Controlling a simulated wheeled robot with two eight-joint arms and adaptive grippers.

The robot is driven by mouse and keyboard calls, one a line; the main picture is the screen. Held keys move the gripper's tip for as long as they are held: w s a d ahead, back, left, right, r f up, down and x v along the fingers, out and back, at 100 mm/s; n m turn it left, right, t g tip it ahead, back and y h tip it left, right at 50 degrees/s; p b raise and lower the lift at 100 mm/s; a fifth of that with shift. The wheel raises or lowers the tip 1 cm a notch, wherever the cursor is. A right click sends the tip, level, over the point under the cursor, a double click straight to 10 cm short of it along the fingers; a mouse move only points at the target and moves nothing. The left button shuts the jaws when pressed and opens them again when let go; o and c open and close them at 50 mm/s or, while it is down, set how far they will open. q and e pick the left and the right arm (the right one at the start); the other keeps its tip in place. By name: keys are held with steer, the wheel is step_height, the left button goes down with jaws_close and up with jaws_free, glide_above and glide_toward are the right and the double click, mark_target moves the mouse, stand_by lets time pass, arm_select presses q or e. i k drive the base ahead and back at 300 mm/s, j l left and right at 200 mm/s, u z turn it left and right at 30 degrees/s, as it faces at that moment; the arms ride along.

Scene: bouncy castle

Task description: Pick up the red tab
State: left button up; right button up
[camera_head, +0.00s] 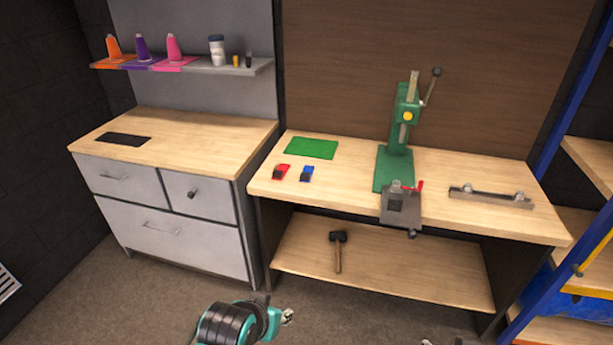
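The red tab (281,172), a small red piece with a dark part, lies on the wooden workbench (450,220), left of a similar blue tab (306,174). Both are just in front of a green mat (311,149). My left arm's teal and black parts show at the bottom, with the gripper end (287,316) low in front of the bench and well apart from the red tab. Its fingers are too small and turned away to read. Only small grey bits at the bottom edge, right of centre, may belong to my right gripper; its state is unclear.
A green lever press (393,160) stands mid-bench, with a grey vise (401,206) at the front edge and a metal bar (491,196) to the right. A mallet (338,250) lies on the lower shelf. A drawer cabinet (165,195) stands left; blue shelving (560,130) stands right.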

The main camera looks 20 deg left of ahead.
mark_target(278, 174)
steer(key=i+j+u, duration=0.15)
steer(key=i, duration=0.3)
steer(key=i+j+u, duration=0.1)
steer(key=i+j, duration=0.2)
steer(key=i, duration=0.15)
steer(key=i+j+u, duration=0.15)
steer(key=i, duration=0.3)
